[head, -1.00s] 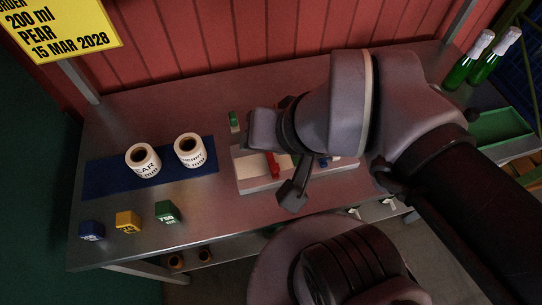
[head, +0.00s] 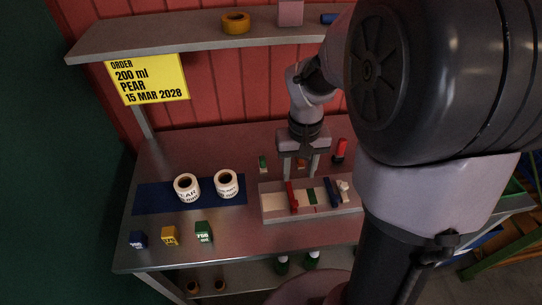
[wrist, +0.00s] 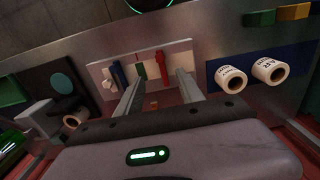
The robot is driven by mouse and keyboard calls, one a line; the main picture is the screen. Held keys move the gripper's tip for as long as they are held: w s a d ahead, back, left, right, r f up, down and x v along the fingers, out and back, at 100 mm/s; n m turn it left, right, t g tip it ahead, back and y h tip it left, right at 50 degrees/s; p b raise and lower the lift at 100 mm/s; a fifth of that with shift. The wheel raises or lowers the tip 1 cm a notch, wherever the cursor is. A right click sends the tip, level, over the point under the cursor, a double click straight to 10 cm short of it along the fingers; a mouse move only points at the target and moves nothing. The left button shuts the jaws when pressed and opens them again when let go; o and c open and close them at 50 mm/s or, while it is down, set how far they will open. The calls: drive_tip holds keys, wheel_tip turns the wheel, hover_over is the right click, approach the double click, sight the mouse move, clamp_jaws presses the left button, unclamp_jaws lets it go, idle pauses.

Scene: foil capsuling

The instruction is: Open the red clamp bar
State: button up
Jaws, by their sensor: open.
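The red clamp bar (head: 291,196) is on the pale fixture block (head: 271,213) on the metal table, left of a small green patch (head: 312,196) and a dark blue bar (head: 331,193). In the wrist view the red bar (wrist: 163,66) appears ahead, between the lines of my two fingers, with clear space before it. I cannot tell whether it is clamped down or raised. My gripper (head: 299,177) points down at the far side of the fixture, fingers spread and empty. Both fingers of my gripper (wrist: 158,86) show apart in the wrist view.
Two label rolls (head: 187,188) (head: 227,184) stand on a blue mat (head: 152,199) at left. Blue, yellow (head: 170,236) and green blocks sit at the front left. A red-topped item (head: 340,150) stands right of my gripper. My arm hides the table's right part.

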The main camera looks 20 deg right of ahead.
sight(294, 202)
wheel_tip(294, 202, down, 14)
drive_tip(key=b, duration=0.4)
drive_tip(key=shift+r, duration=0.2)
clamp_jaws()
idle(0.9)
